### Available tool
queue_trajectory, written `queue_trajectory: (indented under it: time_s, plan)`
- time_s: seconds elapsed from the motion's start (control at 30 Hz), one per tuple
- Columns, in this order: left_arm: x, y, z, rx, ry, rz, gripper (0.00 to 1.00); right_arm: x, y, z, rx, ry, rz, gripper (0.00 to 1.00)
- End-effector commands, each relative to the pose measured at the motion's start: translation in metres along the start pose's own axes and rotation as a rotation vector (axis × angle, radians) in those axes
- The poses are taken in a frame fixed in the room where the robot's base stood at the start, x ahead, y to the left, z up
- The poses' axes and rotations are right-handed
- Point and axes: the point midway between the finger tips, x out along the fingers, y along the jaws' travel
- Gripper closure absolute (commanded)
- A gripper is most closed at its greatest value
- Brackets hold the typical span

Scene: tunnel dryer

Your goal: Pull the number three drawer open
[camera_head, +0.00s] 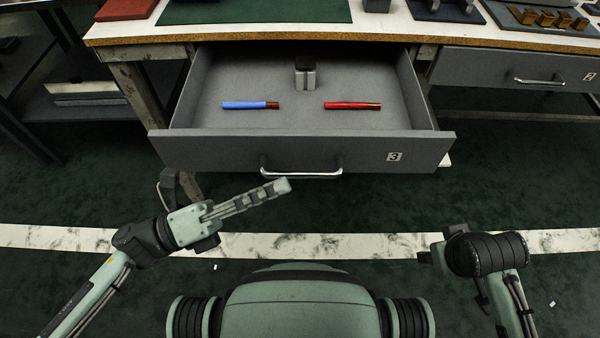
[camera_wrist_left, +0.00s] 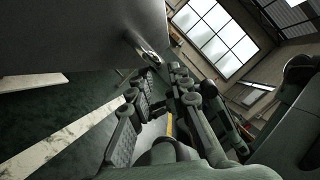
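The number three drawer (camera_head: 350,150) is grey, with a "3" label (camera_head: 394,157) at the right of its front. It stands pulled well out from under the workbench. Its silver handle (camera_head: 300,173) is at the middle of the front and also shows in the left wrist view (camera_wrist_left: 150,56). My left gripper (camera_head: 282,187) is just in front of the handle and looks apart from it. In the left wrist view its fingers (camera_wrist_left: 162,80) are spread with nothing held between them. My right gripper (camera_head: 432,257) is low at the right, away from the drawer, its fingers mostly hidden.
Inside the drawer are a blue-handled tool (camera_head: 245,105), a red-handled tool (camera_head: 350,105) and a grey block with a dark top (camera_head: 305,75). The closed number two drawer (camera_head: 515,75) is at the right. A dark shelf (camera_head: 85,85) stands at the left.

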Motion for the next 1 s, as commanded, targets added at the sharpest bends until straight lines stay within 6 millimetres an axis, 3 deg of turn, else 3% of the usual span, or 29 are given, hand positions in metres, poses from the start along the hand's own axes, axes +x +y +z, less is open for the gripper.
queue_trajectory:
  time_s: [0.1, 0.33, 1.0]
  plan:
    - [-0.025, 0.001, -0.001, -0.002, 0.001, 0.005, 0.81, 0.000, 0.000, 0.000, 0.000, 0.000, 0.000, 0.60]
    - [-0.051, 0.000, 0.000, 0.000, 0.000, 0.002, 0.81, 0.000, 0.000, -0.001, 0.000, 0.001, 0.001, 0.60]
    - [-0.055, 0.000, 0.000, 0.001, 0.000, 0.000, 0.81, 0.000, 0.000, -0.001, -0.001, 0.001, 0.001, 0.60]
